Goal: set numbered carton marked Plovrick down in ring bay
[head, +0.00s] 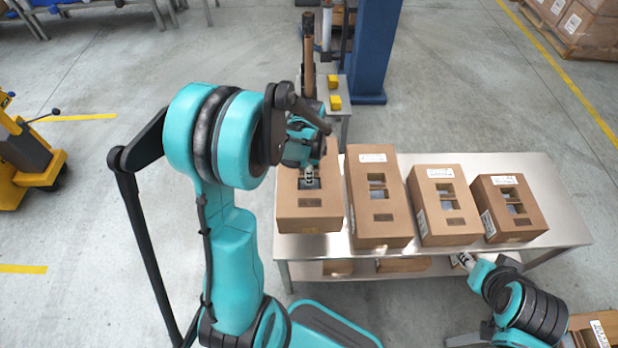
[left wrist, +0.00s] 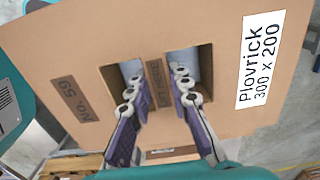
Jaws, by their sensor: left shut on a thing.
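The carton marked Plovrick (left wrist: 225,110), brown with a white label and "No. 59", fills the left wrist view. It has two openings with a bar between them. My left gripper (left wrist: 160,95) reaches into both openings and is shut on that bar. In the head view the carton (head: 310,212) is at the left end of the steel table, under my left gripper (head: 308,175); whether it touches the tabletop is unclear. My right gripper (head: 464,260) is at the table's front edge, apart from the cartons; its jaws are too small to read. I cannot make out a ring bay.
Three more labelled cartons, a tall one (head: 378,225), a middle one (head: 443,225) and a right one (head: 508,210), stand in a row on the steel table (head: 555,190). A blue column (head: 373,50) stands behind. The table's right end is bare.

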